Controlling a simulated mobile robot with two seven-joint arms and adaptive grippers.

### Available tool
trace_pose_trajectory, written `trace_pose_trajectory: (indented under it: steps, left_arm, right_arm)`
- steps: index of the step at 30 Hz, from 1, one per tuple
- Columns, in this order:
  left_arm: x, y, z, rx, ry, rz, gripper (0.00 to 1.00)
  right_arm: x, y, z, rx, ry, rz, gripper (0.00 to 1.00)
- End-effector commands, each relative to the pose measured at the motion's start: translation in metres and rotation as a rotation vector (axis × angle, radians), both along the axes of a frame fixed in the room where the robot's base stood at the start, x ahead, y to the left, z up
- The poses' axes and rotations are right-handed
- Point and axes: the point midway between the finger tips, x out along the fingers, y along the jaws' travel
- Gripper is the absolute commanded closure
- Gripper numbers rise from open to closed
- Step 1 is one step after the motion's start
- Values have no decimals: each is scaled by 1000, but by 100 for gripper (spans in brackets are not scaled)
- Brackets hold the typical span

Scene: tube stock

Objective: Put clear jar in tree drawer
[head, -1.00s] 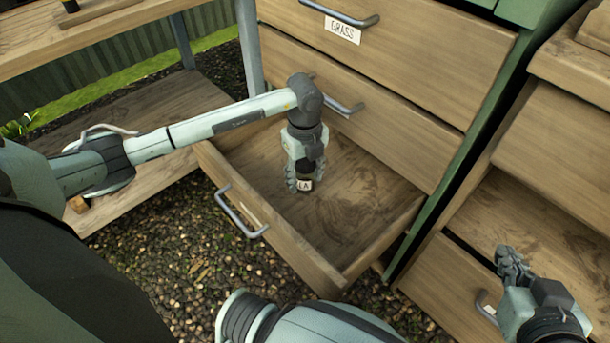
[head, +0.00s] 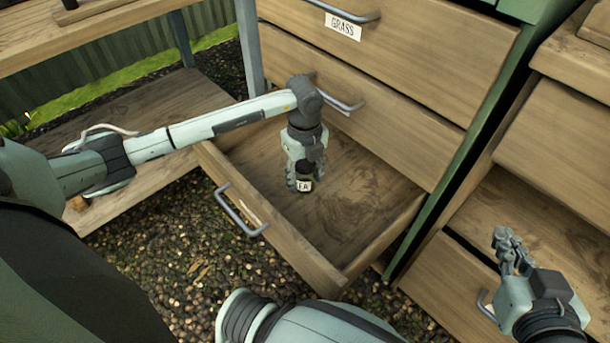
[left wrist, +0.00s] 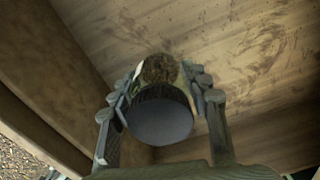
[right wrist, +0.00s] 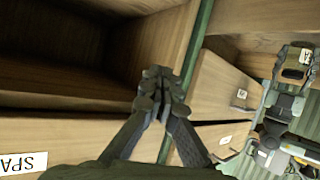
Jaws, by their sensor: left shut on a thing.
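My left gripper (head: 304,182) is shut on a small clear jar (head: 305,185) with a dark lid and a white label, partly hidden by the fingers. In the left wrist view the jar (left wrist: 160,112) sits upright between both fingers, its dark round lid toward the camera. The gripper points down inside the open bottom drawer (head: 380,240); I cannot tell whether the jar touches the drawer floor. The drawer's label is not readable. My right gripper (head: 512,250) is empty at the right; in the right wrist view its fingertips (right wrist: 160,90) are close together.
A closed drawer labelled GRASS (head: 343,27) and another closed drawer (head: 390,120) are above the open one. A second cabinet (head: 560,150) stands at the right near my right gripper. A wooden bench (head: 130,110) is at the left. The open drawer is otherwise empty.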

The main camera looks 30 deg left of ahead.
Motion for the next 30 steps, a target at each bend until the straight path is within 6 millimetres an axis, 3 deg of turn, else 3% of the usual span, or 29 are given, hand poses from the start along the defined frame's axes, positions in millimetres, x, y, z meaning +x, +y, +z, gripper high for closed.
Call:
trace_pose_trajectory:
  steps: [9,10,15,26,30]
  left_arm:
    - [0,0,-2,-1,-1,0,94]
    - [0,0,-2,0,0,0,51]
    - [0,0,-2,0,0,0,33]
    - [0,0,1,0,0,0,33]
    - [0,0,9,-1,-1,0,33]
  right_arm:
    - [3,3,7,11,-33,5,100]
    - [3,3,7,11,-33,5,100]
    - [3,3,7,11,-31,5,100]
    - [2,2,5,7,-16,3,100]
    - [-5,-13,-11,-32,71,-22,100]
